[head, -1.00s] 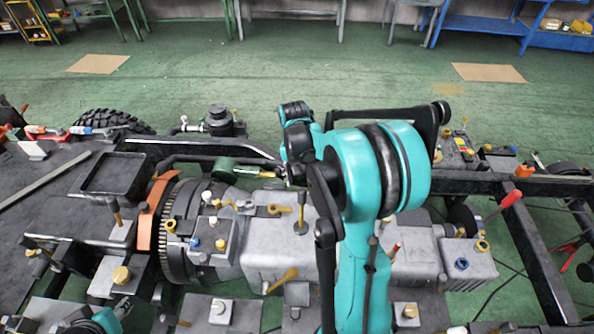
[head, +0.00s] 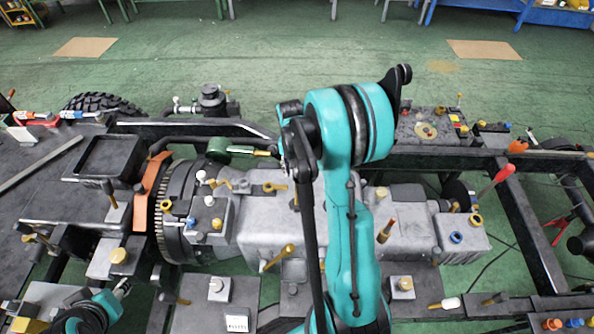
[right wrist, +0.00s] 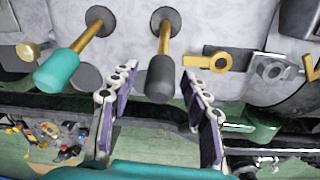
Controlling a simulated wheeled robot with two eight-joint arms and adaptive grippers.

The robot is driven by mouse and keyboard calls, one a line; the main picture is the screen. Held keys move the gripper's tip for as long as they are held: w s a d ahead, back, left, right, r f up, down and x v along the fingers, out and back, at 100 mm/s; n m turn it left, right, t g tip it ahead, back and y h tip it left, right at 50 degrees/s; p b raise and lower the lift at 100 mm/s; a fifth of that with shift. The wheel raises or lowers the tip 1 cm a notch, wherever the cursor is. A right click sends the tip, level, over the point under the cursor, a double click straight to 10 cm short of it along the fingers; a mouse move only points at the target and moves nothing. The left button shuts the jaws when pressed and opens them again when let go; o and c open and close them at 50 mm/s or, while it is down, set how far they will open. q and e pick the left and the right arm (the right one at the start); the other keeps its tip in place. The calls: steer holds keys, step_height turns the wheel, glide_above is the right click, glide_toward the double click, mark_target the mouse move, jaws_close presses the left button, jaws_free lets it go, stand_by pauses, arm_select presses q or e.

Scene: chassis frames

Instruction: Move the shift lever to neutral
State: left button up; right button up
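In the right wrist view, a lever with a dark grey knob (right wrist: 160,78) and brass shaft stands out from the grey housing. My right gripper (right wrist: 161,88) is open, one finger on each side of this knob, with gaps visible on both sides. A second lever with a teal knob (right wrist: 62,70) is outside the fingers, to the left. In the head view, my right arm covers part of the grey gearbox housing (head: 262,230), and its fingers are hidden. My left gripper (head: 122,288) is at the lower left; its finger opening is too small to read.
A brass fitting (right wrist: 207,62) sits right of the grey knob. A green cylinder (head: 230,150) lies behind the housing. A red-handled lever (head: 503,173) stands at the right chassis rail. Several brass handles rise from the front parts. Open green floor lies beyond the chassis.

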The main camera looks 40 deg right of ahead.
jaws_close()
steer(key=s+a+t+h+b, duration=0.1)
steer(key=s, duration=0.1)
steer(key=s+a+r+t+h, duration=0.1)
steer(key=a+t, duration=0.1)
steer(key=shift+s+a+h+b, duration=0.1)
steer(key=shift+s+h+b, duration=0.2)
steer(key=shift+s+b, duration=0.1)
steer(key=shift+o, duration=1)
jaws_free()
steer(key=v, duration=1.2)
